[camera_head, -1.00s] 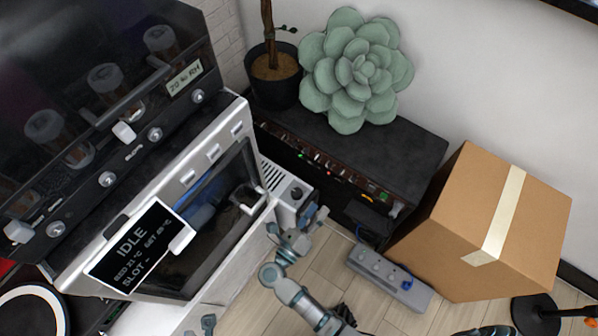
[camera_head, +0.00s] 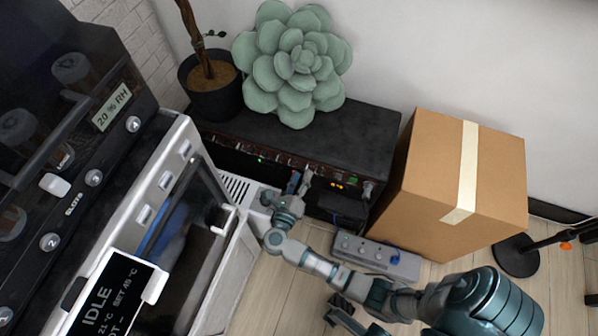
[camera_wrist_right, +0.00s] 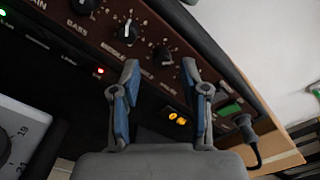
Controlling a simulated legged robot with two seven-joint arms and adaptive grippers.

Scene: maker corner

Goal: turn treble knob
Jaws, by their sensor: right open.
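The black amplifier (camera_head: 345,135) stands low against the wall, its brown control panel facing my right gripper (camera_head: 299,183). In the right wrist view that gripper (camera_wrist_right: 163,82) is open and empty, its blue-padded fingers in front of the panel. Between and just beyond the fingertips is a black knob (camera_wrist_right: 162,55), apparently the treble knob; its label is too blurred to be sure. A knob with a white pointer (camera_wrist_right: 128,33) sits to its left, close above the left fingertip. Contact with any knob does not show.
A succulent (camera_head: 296,60) and a potted trunk (camera_head: 215,95) stand on the amplifier. A cardboard box (camera_head: 440,170) is at its right, with a grey pedal strip (camera_head: 375,255) on the floor. A silver machine (camera_head: 185,200) stands at the left. A cable plug (camera_wrist_right: 246,128) sticks out of the panel.

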